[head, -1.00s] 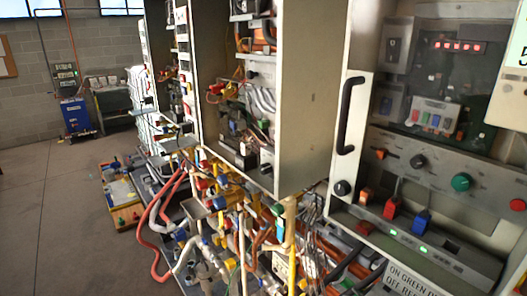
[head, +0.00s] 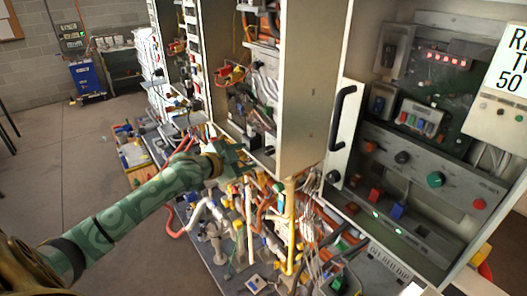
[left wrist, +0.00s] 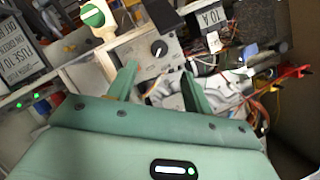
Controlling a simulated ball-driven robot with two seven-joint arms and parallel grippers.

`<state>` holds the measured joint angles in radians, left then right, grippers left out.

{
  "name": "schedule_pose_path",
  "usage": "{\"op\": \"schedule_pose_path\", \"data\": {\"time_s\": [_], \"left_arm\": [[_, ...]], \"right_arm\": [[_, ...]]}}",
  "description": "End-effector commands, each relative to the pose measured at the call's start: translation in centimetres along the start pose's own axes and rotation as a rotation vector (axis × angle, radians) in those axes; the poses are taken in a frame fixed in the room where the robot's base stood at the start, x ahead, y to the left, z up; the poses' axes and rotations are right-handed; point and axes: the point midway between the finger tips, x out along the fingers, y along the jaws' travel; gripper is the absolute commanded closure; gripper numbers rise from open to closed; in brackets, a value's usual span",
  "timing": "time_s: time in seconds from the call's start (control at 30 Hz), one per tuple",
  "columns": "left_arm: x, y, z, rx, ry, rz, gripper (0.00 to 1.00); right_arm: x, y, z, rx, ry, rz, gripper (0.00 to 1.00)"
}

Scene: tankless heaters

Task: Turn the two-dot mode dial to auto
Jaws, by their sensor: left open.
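In the left wrist view, a black round dial (left wrist: 159,47) with a white pointer mark sits on a pale panel just beyond my fingertips. Its dots and labels are too small to read, so I cannot tell whether it is the two-dot mode dial. My left gripper (left wrist: 158,73) is open and empty, its green fingers apart below the dial and not visibly touching it. In the head view my left gripper (head: 238,156) reaches in front of the middle cabinet's lower part. A black knob (head: 269,150) shows just right of it. My right gripper is not in view.
A right-hand cabinet holds another black knob (head: 402,157), a green button (head: 436,179) and a black handle (head: 341,115). Cables and pipes (head: 290,225) crowd the space below the cabinets. A green-and-white round part (left wrist: 93,16) stands left of the dial.

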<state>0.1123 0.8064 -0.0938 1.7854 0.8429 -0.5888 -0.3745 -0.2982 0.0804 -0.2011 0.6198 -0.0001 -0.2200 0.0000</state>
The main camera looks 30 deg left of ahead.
Motion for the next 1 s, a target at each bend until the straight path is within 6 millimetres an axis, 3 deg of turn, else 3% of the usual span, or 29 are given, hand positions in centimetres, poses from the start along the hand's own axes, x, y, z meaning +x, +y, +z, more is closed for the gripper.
{"op": "schedule_pose_path", "data": {"time_s": [0.2, 0.33, 0.5, 0.8, 0.97, 1.0], "left_arm": [[5.4, -0.1, -0.1, -0.004, 0.002, -0.002, 0.49], [7.5, 0.0, 0.0, -0.002, 0.0, 0.0, 0.49], [8.8, 0.0, -0.1, -0.001, 0.001, 0.0, 0.49], [9.1, 0.1, 0.0, 0.001, 0.0, 0.0, 0.49], [9.0, 0.1, 0.0, 0.001, 0.0, 0.0, 0.94], [9.0, 0.1, 0.0, 0.001, 0.0, 0.0, 0.94]], "right_arm": [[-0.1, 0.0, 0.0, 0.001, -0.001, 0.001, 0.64], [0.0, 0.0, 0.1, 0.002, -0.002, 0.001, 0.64], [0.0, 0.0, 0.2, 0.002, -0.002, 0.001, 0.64], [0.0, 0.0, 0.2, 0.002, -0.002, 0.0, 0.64], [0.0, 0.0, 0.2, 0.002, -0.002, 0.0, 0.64], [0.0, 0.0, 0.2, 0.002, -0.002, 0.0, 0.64]]}}
